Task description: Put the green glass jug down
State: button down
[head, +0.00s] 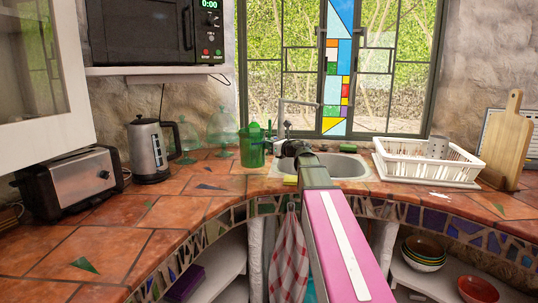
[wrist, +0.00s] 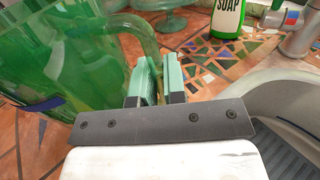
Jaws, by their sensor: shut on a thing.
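The green glass jug (head: 253,148) is upright over the counter, just left of the sink. In the wrist view the jug (wrist: 55,60) fills the left side, with its handle running down to the fingers. My gripper (head: 286,150) is at the jug's right side, and its fingers (wrist: 158,80) are shut on the handle. The jug's base looks at or very near the tiles of the counter (head: 205,187); I cannot tell whether it touches.
The sink (head: 345,166) and tap lie to the right, with a white dish rack (head: 425,163) beyond. A kettle (head: 149,150), a toaster (head: 72,182) and clear green glassware (head: 188,140) stand to the left. A soap bottle (wrist: 228,18) is behind. The left front counter is mostly clear.

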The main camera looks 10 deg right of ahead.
jog(key=shift+f, duration=1.95)
jog(key=shift+f, duration=0.15)
jog(key=c, duration=1.2)
grip_release()
jog(key=shift+s+d, duration=0.15)
jog(key=shift+s, duration=0.1)
jog(key=v, duration=1.1)
jog(key=shift+s+d, duration=0.15)
